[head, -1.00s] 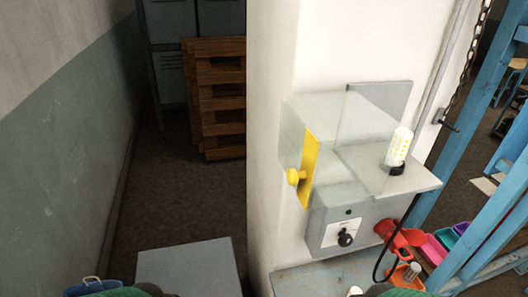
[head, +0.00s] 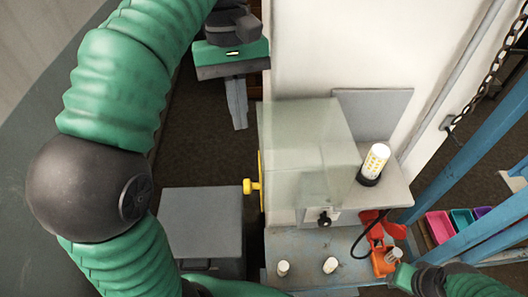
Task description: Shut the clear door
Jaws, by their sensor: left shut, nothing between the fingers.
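The clear door (head: 290,135) is a see-through panel at the left of the grey wall-mounted unit. A yellow strip, seen nearly edge-on, runs down its left side and carries a yellow knob (head: 250,187). Other clear panels overlap it, so I cannot tell how far it stands open. My left gripper (head: 239,115) is shut and empty, fingers pointing down. In the picture it is above and left of the knob, apart from it and left of the clear panel. Of my right arm only a part shows at the lower right; its gripper is out of view.
A lit white lamp (head: 375,160) stands on the grey shelf right of the clear panels. A grey box (head: 200,225) stands left below the knob. A blue worn bench (head: 310,245), a red-orange part with a black cable, and coloured bins (head: 440,226) lie below and right.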

